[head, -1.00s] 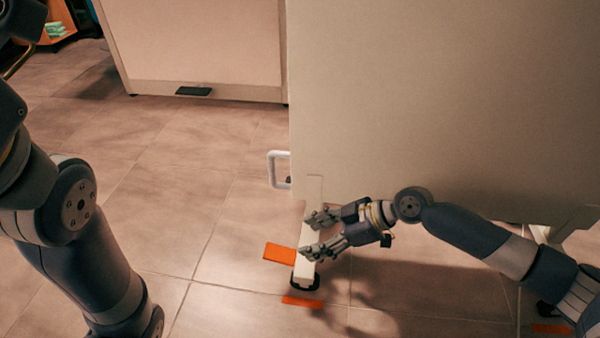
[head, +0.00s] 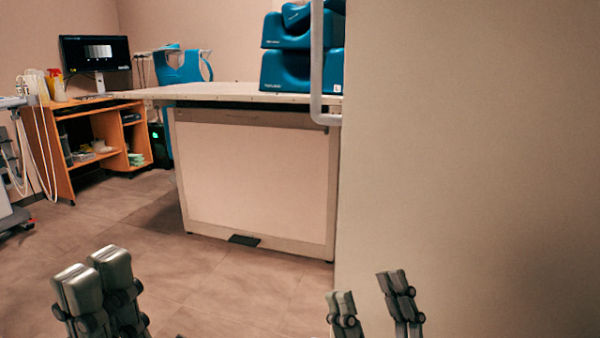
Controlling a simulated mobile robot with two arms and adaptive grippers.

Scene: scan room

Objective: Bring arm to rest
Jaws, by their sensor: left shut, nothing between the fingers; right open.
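In the head view my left gripper (head: 97,280) points up at the bottom left, its fingers together with nothing between them. My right gripper (head: 371,290) points up at the bottom, right of centre, in front of the lower left edge of a large beige panel (head: 460,160). Its two fingers are spread apart and the gap is empty. Both arms behind the fingers are below the picture.
A white-fronted scan table (head: 260,185) stands ahead, with blue cushions (head: 300,70) on top. A white handle (head: 317,65) sits on the panel's left edge. A wooden desk (head: 85,140) with a monitor (head: 95,52) is at the back left. Floor (head: 130,215) is clear at left.

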